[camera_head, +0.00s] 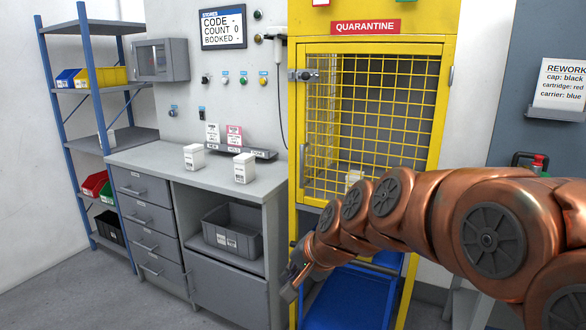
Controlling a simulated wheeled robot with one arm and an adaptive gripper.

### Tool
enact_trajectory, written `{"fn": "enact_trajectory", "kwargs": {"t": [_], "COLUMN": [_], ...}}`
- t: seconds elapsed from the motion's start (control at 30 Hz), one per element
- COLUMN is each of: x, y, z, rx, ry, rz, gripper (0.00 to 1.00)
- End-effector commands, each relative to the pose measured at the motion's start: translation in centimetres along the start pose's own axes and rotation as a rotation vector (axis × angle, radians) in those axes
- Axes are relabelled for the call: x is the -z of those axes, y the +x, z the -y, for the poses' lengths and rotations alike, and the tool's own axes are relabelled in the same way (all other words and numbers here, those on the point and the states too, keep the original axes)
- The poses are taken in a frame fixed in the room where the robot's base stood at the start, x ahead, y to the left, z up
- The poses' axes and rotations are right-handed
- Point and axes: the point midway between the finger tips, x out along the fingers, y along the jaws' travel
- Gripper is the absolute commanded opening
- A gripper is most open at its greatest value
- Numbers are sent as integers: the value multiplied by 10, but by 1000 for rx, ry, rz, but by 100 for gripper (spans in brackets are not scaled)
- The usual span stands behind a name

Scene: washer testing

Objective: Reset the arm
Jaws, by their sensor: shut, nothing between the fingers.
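My copper-coloured arm reaches in from the right edge of the head view toward the lower middle. My gripper (291,287) is at its end, low in front of the right end of the grey workbench (215,181) and the left post of the yellow cage. It is shut and holds nothing. The fingertips are small and dark in this view. The arm hides the lower right part of the quarantine cage (372,110) and part of the blue surface (345,300) below it.
Two white boxes (194,157) (245,168) stand on the workbench. A grey crate (232,228) sits in the open bay beneath. The cage door is shut, with a pale item (354,178) behind its mesh. A blue-framed shelf (100,140) with bins stands left. Open floor lies front left.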

Motion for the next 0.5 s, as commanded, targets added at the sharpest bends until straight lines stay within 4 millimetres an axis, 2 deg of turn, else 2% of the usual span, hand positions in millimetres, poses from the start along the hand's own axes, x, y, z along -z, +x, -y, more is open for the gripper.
{"fn": "enact_trajectory", "kwargs": {"t": [0.03,0.1,0.3,0.5], "x": [-15,-36,-96,-145], "y": [-8,-16,-51,-89], "z": [-27,-64,-164,-238], "rx": [-58,-139,-348,-497], "ry": [-44,-108,-253,-337], "rz": [31,86,257,414], "gripper": [0,0,0,0]}}
